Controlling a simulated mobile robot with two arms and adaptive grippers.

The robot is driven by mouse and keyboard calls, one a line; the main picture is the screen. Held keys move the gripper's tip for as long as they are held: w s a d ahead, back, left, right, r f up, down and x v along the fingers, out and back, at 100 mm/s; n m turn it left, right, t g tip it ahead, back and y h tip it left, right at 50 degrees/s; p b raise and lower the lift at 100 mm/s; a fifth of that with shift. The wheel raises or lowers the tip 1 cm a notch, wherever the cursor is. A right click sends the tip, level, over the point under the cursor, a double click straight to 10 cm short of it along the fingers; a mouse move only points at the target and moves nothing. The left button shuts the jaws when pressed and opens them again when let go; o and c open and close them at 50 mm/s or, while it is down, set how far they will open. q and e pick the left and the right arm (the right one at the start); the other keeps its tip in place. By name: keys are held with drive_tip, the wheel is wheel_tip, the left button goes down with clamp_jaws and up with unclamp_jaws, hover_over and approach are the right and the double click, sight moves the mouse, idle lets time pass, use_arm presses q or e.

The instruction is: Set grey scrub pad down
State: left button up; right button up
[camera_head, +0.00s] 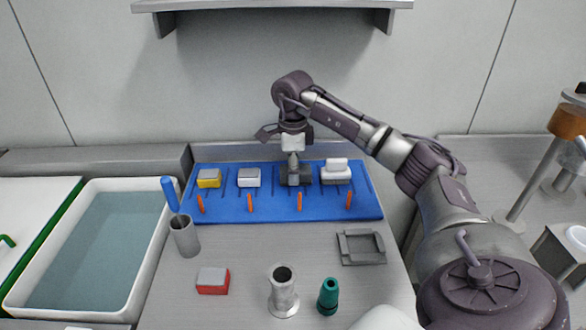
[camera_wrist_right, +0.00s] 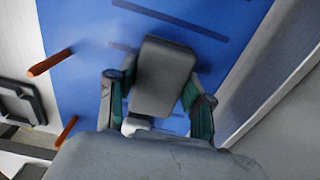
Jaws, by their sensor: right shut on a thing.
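The grey scrub pad (camera_wrist_right: 163,75) shows in the right wrist view as a grey block between the two fingers of my right gripper (camera_wrist_right: 157,100). In the head view my right gripper (camera_head: 294,178) points down at the blue mat (camera_head: 225,209), between a white-and-grey block and a white block. The gripper is shut on the pad, which the fingers largely hide in the head view. I cannot tell whether the pad touches the mat. My left gripper is not in view.
On the mat stand a yellow-and-grey block (camera_head: 209,178), a white-and-grey block (camera_head: 249,178) and a white block (camera_head: 336,172), with several orange pegs in front. A grey cup (camera_head: 185,237), red block (camera_head: 212,281), metal piece (camera_head: 283,293), teal bottle (camera_head: 328,297) and grey frame (camera_head: 361,260) stand nearer.

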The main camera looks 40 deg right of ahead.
drive_tip(key=o, duration=0.8)
drive_tip(key=shift+f, duration=0.1)
drive_tip(key=shift+o, duration=0.2)
wheel_tip(320, 180, up, 12)
drive_tip(key=p, duration=0.1)
drive_tip(key=shift+r, duration=0.2)
drive_tip(key=shift+a+f, duration=0.1)
drive_tip(key=shift+a, duration=0.05)
